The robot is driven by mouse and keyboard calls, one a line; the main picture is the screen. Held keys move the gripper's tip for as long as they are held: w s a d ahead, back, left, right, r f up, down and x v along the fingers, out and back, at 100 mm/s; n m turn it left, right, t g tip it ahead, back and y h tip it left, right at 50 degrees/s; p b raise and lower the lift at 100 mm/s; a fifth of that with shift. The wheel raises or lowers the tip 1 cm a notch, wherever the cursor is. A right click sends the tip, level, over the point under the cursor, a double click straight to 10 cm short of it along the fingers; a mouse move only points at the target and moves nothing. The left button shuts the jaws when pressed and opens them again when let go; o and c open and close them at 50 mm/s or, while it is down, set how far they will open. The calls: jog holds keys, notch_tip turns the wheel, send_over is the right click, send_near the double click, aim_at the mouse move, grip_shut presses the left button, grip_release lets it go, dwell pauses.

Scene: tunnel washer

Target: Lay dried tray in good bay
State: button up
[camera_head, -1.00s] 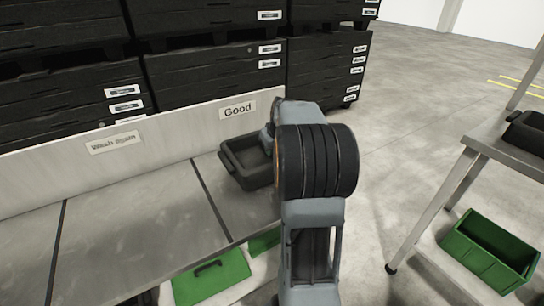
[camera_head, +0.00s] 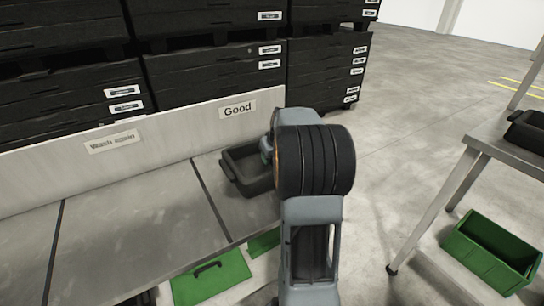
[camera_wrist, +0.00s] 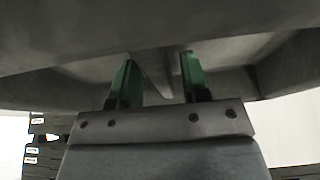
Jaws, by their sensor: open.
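A dark grey tray (camera_head: 238,178) sits in the good bay (camera_head: 238,218), under the "Good" sign (camera_head: 238,109), and looks about level. My gripper is mostly behind my arm in the head view, at the tray's right part. In the wrist view my gripper (camera_wrist: 159,66) has its two green fingers apart, with the tray's dark underside or wall (camera_wrist: 230,75) close in front and above. A ridge of the tray shows between the fingers. Whether the fingers touch it I cannot tell. The tray's right end is hidden by my arm.
The "Wash again" bay (camera_head: 125,230) to the left is empty. Stacked black crates (camera_head: 210,75) stand behind the bench. Green bins (camera_head: 210,278) lie below it. At right is a metal table (camera_head: 510,155) with a dark tray (camera_head: 527,130) and a green bin (camera_head: 492,250) beneath.

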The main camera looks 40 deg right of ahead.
jog(key=shift+r, duration=0.35)
jog(key=d+p+v, duration=0.1)
jog(key=p+v, duration=0.1)
jog(key=v, duration=0.9)
send_over(250, 181)
jog(key=shift+f+n+g, duration=0.4)
jog(key=shift+f, duration=0.4)
jog(key=s+a+f, duration=0.6)
jog(key=s+a, duration=0.4)
jog(key=a, duration=0.2)
jog(key=shift+s+f+n+g+y, duration=0.15)
jog(key=shift+f+n+g+y, duration=0.15)
jog(key=shift+g, duration=0.1)
jog(key=shift+a+r, duration=0.1)
